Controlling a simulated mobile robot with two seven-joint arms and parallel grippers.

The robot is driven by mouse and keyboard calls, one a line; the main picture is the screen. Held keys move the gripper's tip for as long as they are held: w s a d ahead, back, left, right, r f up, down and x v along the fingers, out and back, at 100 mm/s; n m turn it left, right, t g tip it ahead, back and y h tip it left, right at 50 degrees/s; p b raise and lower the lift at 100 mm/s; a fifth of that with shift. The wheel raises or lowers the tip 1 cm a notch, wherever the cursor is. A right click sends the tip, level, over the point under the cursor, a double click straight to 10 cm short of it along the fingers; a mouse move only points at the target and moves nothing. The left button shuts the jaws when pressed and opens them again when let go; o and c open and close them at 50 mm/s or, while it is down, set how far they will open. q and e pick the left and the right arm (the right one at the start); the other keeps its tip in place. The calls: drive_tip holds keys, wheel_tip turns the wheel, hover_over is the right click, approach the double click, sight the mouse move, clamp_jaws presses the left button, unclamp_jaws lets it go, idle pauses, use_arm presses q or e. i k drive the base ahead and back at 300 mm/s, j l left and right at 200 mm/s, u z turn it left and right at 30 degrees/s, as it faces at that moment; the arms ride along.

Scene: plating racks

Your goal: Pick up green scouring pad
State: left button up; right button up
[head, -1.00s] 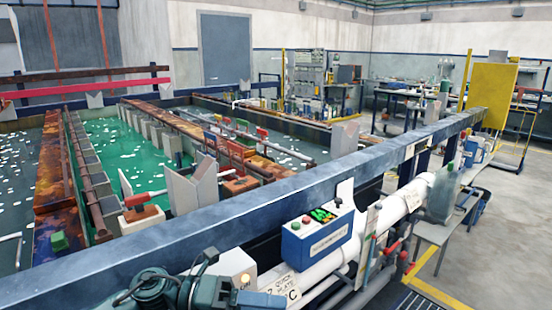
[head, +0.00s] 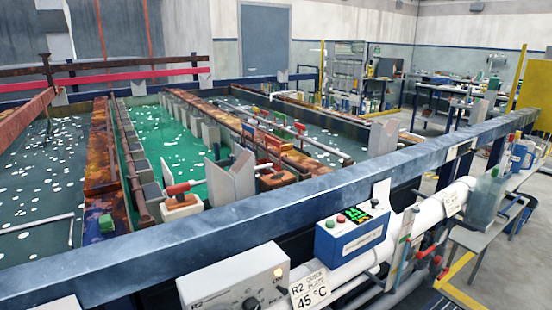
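A small green block (head: 106,222), which looks like the green scouring pad, lies on the rusty orange-brown plank (head: 100,180) along the tank at the left. It is beyond the blue-grey rail (head: 200,232). Nothing touches it from above. Neither of my grippers shows in the head view now.
The long rail crosses between me and the tanks. On the near side are a grey control box (head: 235,286), a blue box with lit buttons (head: 352,235) and white pipes (head: 450,202). Green liquid (head: 160,150) lies beside the plank. Open floor is at right.

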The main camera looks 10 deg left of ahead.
sight(106, 223)
drive_tip(key=u, duration=1.4)
